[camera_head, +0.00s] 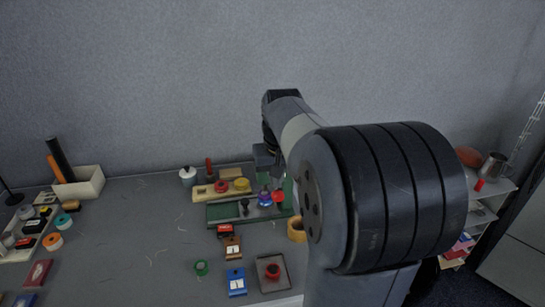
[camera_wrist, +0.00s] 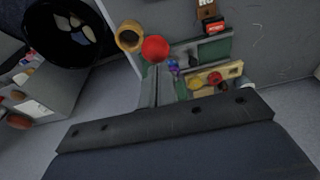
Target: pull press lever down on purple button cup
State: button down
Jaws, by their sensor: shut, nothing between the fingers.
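The press stands on a green base (camera_head: 222,212) at the back of the table, its upper part (camera_head: 264,156) partly hidden by my arm. Its lever ends in a red ball knob (camera_head: 278,196), which is large in the wrist view (camera_wrist: 155,48). The purple button cup (camera_head: 264,198) is beside the knob; a small purple patch of it shows in the wrist view (camera_wrist: 173,67). My gripper (camera_wrist: 160,72) is shut and empty, its fingertips close to the red knob in the picture. I cannot tell whether they touch it.
A yellow-orange ring (camera_head: 297,230) lies right of the press, near my arm. A wooden board (camera_head: 212,190) with red and yellow pieces is behind the base. Small blocks (camera_head: 236,281) and a tray (camera_head: 273,283) lie in front. The table's left middle is mostly clear.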

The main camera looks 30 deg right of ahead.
notch_tip(320, 180, up, 9)
jog(key=w+p, duration=0.1)
jog(key=p, duration=0.7)
jog(key=shift+d+r, duration=0.15)
dwell(0.5)
